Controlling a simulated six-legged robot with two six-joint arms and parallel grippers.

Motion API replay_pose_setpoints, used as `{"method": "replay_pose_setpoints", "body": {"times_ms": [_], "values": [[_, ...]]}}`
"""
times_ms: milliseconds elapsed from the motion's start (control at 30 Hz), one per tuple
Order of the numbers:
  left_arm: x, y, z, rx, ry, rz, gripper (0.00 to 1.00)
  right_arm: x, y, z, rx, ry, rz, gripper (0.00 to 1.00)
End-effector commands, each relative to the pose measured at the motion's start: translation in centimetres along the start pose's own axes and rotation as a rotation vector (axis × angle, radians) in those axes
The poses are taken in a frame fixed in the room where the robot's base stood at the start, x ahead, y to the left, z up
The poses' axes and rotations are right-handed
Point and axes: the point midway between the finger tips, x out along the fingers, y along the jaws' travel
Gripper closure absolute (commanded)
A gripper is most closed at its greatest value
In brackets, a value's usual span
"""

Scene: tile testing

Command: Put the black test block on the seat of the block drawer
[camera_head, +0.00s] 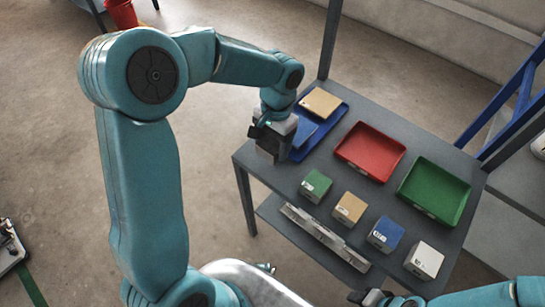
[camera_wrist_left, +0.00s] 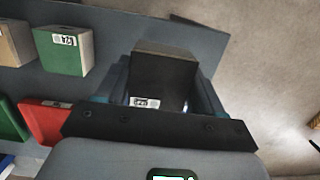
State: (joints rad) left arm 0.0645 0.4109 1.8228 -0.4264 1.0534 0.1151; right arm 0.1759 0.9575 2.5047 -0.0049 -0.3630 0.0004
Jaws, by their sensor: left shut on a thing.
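My left gripper (camera_head: 272,148) is at the table's left corner, shut on the black test block (camera_head: 266,139). In the left wrist view the block (camera_wrist_left: 164,78) sits between the two fingers, with a white label on its near face. Whether it touches the tabletop is hard to tell. A long grey metal piece (camera_head: 325,237) along the table's front edge may be the block drawer; its seat cannot be made out. My right gripper (camera_head: 370,297) is partly in view at the bottom edge, its jaws unclear.
A green block (camera_head: 315,186), tan block (camera_head: 349,208), blue block (camera_head: 385,234) and white block (camera_head: 424,260) stand in a row on the table. Behind them are a red tray (camera_head: 370,151), a green tray (camera_head: 435,190) and a blue tray (camera_head: 335,125) holding a tan piece.

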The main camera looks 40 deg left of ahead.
Motion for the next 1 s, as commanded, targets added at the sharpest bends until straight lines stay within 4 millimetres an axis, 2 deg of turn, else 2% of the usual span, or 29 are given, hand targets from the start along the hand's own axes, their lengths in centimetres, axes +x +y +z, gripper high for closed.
{"method": "replay_pose_setpoints", "body": {"times_ms": [33,167,400,833,867,900,933,1000], "values": [[0.8,-0.1,-0.1,-0.001,-0.001,0.000,0.85,0.1,0.1,0.0,0.000,0.000,0.000,0.57],[1.8,-0.1,-0.2,-0.003,0.000,-0.001,0.85,0.2,0.1,0.0,0.000,0.000,0.000,0.57],[5.4,-0.1,-0.6,-0.003,-0.001,0.000,0.85,0.7,0.3,0.0,0.000,0.000,0.000,0.57],[6.2,-0.1,-0.7,-0.003,0.002,0.000,0.85,1.1,0.4,0.0,0.000,0.000,0.000,0.57],[6.2,-0.1,-0.7,-0.003,0.001,0.000,0.25,1.0,0.4,0.0,0.000,0.000,0.000,0.57],[6.1,-0.1,-0.7,-0.003,0.001,0.000,0.12,0.9,0.3,0.0,0.000,0.000,0.000,0.57],[6.1,-0.1,-0.7,-0.003,0.001,0.000,0.06,0.9,0.3,0.0,0.000,0.000,0.000,0.57],[6.1,-0.1,-0.7,-0.003,0.001,0.000,0.06,0.9,0.3,0.0,0.000,0.000,0.000,0.57]]}}
